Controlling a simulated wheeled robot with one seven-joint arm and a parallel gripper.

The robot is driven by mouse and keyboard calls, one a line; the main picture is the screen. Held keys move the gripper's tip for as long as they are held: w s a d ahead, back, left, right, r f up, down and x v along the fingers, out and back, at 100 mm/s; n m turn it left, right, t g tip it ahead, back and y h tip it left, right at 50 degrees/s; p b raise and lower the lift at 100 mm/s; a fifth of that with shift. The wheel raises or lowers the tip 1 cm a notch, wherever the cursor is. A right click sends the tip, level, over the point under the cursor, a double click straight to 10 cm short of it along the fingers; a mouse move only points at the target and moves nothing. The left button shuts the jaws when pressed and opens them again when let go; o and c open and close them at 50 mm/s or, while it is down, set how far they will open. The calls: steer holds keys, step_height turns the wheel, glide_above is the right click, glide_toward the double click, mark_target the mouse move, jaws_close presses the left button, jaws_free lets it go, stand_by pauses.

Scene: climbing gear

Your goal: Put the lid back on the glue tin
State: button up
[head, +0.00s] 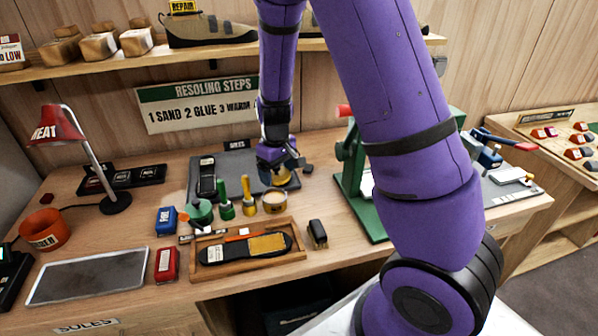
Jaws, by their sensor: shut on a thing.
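The glue tin (273,203) stands on the workbench, a small round tin with pale cream showing at its open top. My gripper (284,172) is just behind and slightly right of the tin, pointing down. It is shut on a yellow-gold round thing, which looks like the lid (284,180). The lid appears apart from the tin's rim, above or behind it. The fingers hide part of the lid, and its exact height is hard to tell.
Green and yellow-handled tools (226,208) stand close left of the tin. A wooden tray (290,256) with a shoe sole lies in front, beside a dark block (318,234). A green press (350,180) stands right, partly behind my arm. A dark mat (233,166) lies behind.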

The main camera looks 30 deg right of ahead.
mark_target(276, 199)
steer(key=shift+w+a+f, duration=0.1)
steer(key=shift+w+a, duration=0.1)
steer(key=shift+a, duration=0.35)
steer(key=shift+f, duration=3.05)
steer(key=shift+f, duration=0.15)
steer(key=o, duration=0.8)
steer(key=shift+r, duration=3.5)
